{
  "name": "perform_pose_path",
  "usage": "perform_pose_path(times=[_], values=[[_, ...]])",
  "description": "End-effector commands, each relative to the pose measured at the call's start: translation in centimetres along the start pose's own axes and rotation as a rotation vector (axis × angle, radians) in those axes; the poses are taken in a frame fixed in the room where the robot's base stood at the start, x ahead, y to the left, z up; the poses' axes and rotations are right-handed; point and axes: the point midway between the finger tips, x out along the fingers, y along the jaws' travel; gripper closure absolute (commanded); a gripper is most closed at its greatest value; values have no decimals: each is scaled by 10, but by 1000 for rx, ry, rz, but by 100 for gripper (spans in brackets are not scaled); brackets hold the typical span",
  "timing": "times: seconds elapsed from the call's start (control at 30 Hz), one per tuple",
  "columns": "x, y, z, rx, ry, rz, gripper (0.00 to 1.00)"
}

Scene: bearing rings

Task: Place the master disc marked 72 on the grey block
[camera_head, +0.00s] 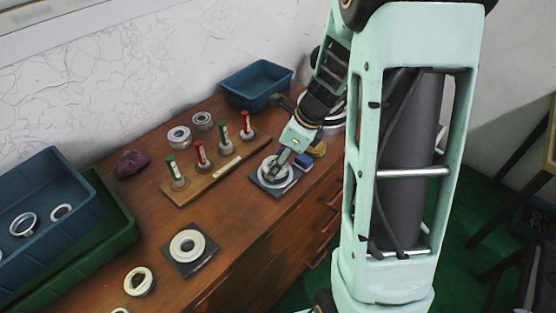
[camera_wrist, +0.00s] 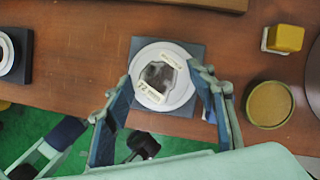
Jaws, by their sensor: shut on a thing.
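The master disc marked 72 (camera_wrist: 176,103) is a pale round disc with a dark recessed middle and white labels. It also shows in the head view (camera_head: 267,176) under my gripper. My gripper (camera_wrist: 162,84) has a finger on each side of the disc and is shut on it; in the head view my gripper (camera_head: 278,170) reaches down from the upper right. The disc is over a dark grey square block (camera_wrist: 196,50), which also shows in the head view (camera_head: 259,187). I cannot tell whether the disc rests on it or hangs just above.
Another dark plate (camera_head: 206,262) bears a ring (camera_head: 188,233). Behind stands a wooden rack (camera_head: 213,178) with red and green markers. A round brass dish (camera_wrist: 268,104) and a yellow block (camera_wrist: 286,38) are right of the disc. Bins (camera_head: 258,95) stand at the back and left.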

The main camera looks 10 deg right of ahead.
Motion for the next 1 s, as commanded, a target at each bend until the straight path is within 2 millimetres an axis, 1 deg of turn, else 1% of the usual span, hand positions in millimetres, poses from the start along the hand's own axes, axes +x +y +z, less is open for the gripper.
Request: perform_pose_path(times=[0.53,1.0], values=[[-1,-1,1,-1,-1,-2,91],[11,-1,-4,-1,-1,-2,91]])
